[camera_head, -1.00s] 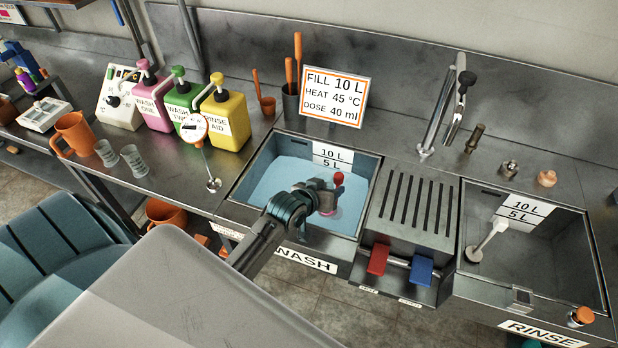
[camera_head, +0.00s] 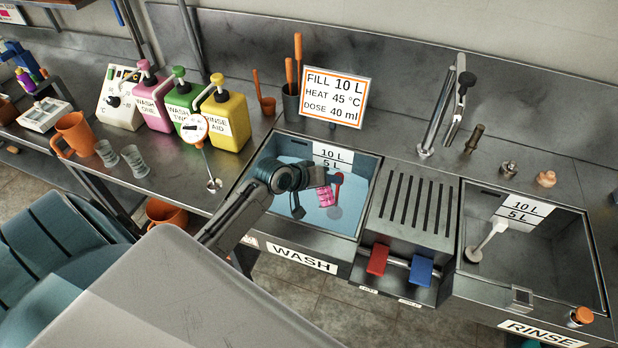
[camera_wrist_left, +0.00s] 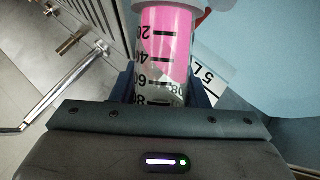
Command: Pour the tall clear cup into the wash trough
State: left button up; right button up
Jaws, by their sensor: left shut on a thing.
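My left gripper (camera_head: 318,178) is shut on the tall clear cup (camera_head: 326,195), over the wash trough (camera_head: 262,163). In the left wrist view the cup (camera_wrist_left: 165,45) has black graduations and pink liquid toward the end away from my gripper. I cannot tell how far the cup is tilted, and no falling stream shows. The trough holds pale blue water (camera_head: 268,190). My arm hides part of the trough. My right gripper is not in view.
A red-topped piece (camera_head: 337,178) is close beside the cup in the trough. A slatted drainer (camera_head: 410,210) and rinse trough (camera_head: 545,258) lie to the right. Two small clear cups (camera_head: 134,160), an orange jug (camera_head: 76,134) and pump bottles (camera_head: 226,118) stand left.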

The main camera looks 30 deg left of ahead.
pick_arm(q)
jog(key=shift+r, duration=0.2)
jog(key=shift+d+h, duration=0.1)
jog(key=shift+h, duration=0.2)
jog(key=shift+r+n+g, duration=0.15)
jog(key=shift+n+g, duration=0.15)
jog(key=shift+s+d+f+n+g+h+b, duration=0.1)
jog(key=shift+s+f+n+g+h+b, duration=0.15)
jog(key=shift+h+b, duration=0.2)
jog(key=shift+d+f+n+g+h+b, duration=0.1)
jog(key=shift+f+n+g+h+b, duration=0.4)
jog(key=shift+h+b, duration=0.4)
dwell(0.8)
jog(key=shift+w+r, duration=0.15)
jog(key=shift+r, duration=0.05)
jog(key=shift+w+a+r+n+g+h+p, duration=0.2)
jog(key=shift+a+n+h+p, duration=0.1)
jog(key=shift+a+p, duration=0.1)
jog(key=shift+w+a+r+n+g+h+p, duration=0.15)
jog(key=shift+a+n+p, duration=0.1)
jog(key=shift+p, duration=0.15)
jog(key=shift+r+n+h+p, duration=0.4)
jog(key=shift+h+p, duration=0.1)
jog(key=shift+p, duration=0.3)
dwell(0.8)
jog(key=shift+f+g+h, duration=0.25)
jog(key=shift+g+h, duration=0.05)
jog(key=shift+g, duration=0.1)
